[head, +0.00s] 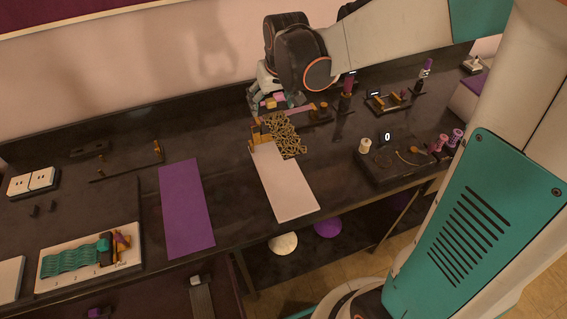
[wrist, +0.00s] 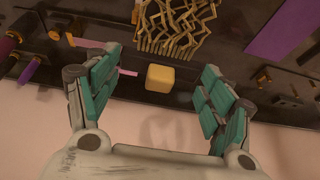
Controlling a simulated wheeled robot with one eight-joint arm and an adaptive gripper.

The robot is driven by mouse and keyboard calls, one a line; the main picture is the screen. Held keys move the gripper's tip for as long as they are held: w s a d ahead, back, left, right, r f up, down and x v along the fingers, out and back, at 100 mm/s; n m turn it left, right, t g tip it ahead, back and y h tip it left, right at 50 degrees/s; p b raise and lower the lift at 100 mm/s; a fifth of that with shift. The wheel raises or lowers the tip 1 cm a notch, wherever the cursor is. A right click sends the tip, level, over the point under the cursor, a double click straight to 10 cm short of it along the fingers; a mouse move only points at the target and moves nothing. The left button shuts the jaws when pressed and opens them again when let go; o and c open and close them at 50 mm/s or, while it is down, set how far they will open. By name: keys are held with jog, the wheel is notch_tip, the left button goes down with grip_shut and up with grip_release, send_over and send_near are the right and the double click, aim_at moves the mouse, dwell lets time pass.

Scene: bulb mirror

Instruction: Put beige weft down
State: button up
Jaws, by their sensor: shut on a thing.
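My gripper (wrist: 160,70) is at the back of the dark bench, with its teal fingers spread apart around a pale yellow block (wrist: 161,78). I cannot make out where the fingers touch the block, or whether it is part of the beige weft. A golden zigzag lattice (head: 284,138), possibly the beige weft, lies at the back end of a white board (head: 283,187). The lattice also shows at the top of the wrist view (wrist: 178,25), apart from the fingers. In the head view, the gripper hides part of what is between its fingers.
A purple strip (head: 186,210) lies left of the white board. A tray (head: 60,278) with a teal wavy piece is at the front left. A dark box (head: 390,176) with spools stands on the right. The wall is close behind my gripper.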

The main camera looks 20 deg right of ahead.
notch_tip(320, 180, down, 19)
jog(key=b, duration=0.6)
jog(key=shift+s+f+b, duration=0.15)
jog(key=shift+f+b, duration=0.05)
jog(key=shift+b, duration=0.1)
jog(key=shift+f, duration=0.1)
jog(key=shift+f, duration=0.15)
jog(key=o, duration=1)
jog(key=shift+r, duration=0.2)
